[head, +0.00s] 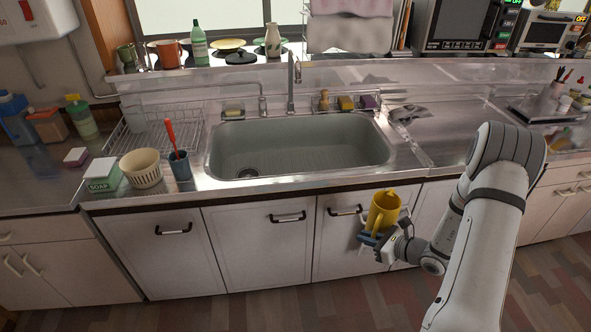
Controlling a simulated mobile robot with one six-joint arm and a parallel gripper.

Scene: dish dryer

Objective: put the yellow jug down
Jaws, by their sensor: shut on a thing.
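The yellow jug (386,207) is in the head view, right of the middle, in front of the white cabinet doors and below the counter edge. It looks about upright, with its open top up and its handle towards me. My gripper (376,236) is shut on the jug, low on its near side. The fingertips are partly hidden by the jug and handle, so the exact contact does not show. The jug is held in the air, clear of the counter top.
The sink (300,145) is empty. The metal counter right of it (445,135) is mostly bare, with a grey cloth (408,114) near the sink. Cabinet handles (346,211) stick out.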

